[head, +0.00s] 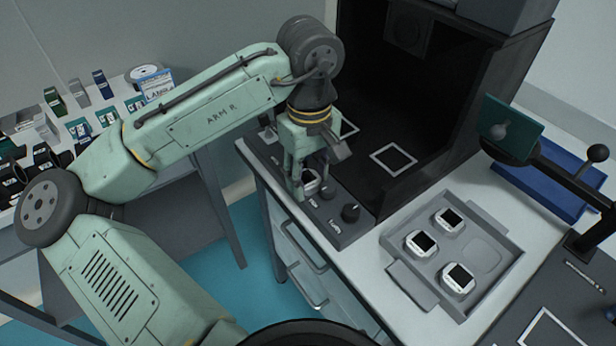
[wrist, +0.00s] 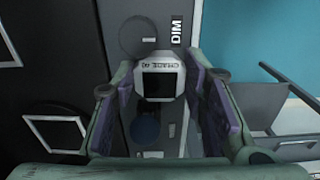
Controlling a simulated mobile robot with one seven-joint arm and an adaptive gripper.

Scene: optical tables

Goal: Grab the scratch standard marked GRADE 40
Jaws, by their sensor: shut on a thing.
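My gripper (head: 311,184) is shut on a scratch standard, a white plate with a dark square window. In the wrist view this held standard (wrist: 159,83) sits between the two fingers, its label reading roughly GRADE 40, the last digits blurred. In the head view only a small part of it shows between the fingers. I hold it over the control strip with knobs at the front of the dark booth. A grey tray (head: 405,284) on the right holds three similar standards (head: 449,219), (head: 422,243), (head: 458,278); its right-hand recess is empty. Their labels are too small to read.
The dark booth (head: 440,130) has white square outlines on its floor. The knobs (head: 350,213) of the control strip stand close to my gripper. A green plate on a jointed stand (head: 510,130) rises behind the tray. A cluttered table is at the left.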

